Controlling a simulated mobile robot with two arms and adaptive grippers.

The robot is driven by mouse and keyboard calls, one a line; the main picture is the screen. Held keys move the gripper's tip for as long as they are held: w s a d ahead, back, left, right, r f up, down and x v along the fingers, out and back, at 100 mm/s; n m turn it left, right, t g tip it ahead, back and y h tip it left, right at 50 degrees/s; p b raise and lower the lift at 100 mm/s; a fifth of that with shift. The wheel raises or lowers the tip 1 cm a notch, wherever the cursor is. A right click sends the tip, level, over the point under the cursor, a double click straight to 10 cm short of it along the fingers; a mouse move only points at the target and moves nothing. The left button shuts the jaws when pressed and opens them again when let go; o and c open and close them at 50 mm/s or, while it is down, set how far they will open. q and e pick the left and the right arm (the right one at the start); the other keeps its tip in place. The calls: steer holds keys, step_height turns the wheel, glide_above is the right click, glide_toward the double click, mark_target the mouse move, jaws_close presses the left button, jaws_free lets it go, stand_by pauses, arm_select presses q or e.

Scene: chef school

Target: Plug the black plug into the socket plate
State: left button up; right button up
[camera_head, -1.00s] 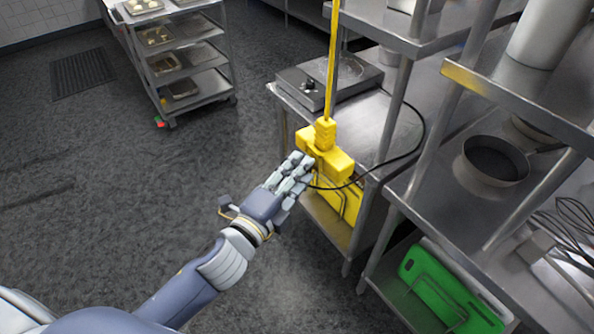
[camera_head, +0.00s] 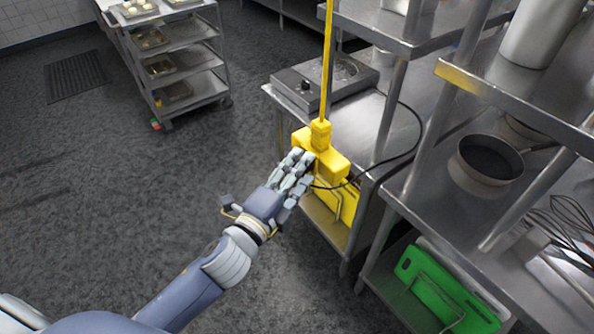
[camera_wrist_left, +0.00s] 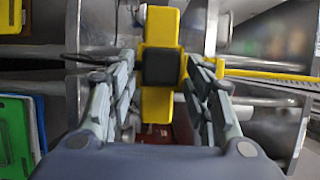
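The black plug (camera_wrist_left: 162,68) shows as a dark block in the left wrist view, in front of the yellow socket box (camera_wrist_left: 156,104). In the head view the plug is hidden by my fingers, and a black cable (camera_head: 373,172) runs from there to the right. The yellow box (camera_head: 330,164) hangs from a yellow cord (camera_head: 326,66). My left gripper (camera_head: 308,172) is at the box's front, its fingers on either side of the plug. It also shows in the left wrist view (camera_wrist_left: 160,72). I cannot tell whether the fingers press on the plug or how deep it sits. My right gripper is not in view.
A hot plate (camera_head: 322,80) stands on the steel table behind the box. A pan (camera_head: 487,160) and a whisk (camera_head: 565,225) lie on the steel shelf at right, above a green board (camera_head: 440,288). A tray trolley (camera_head: 190,62) stands at back left. The floor at left is clear.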

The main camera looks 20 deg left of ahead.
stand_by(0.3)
arm_select(q)
steer(key=v, duration=1.2)
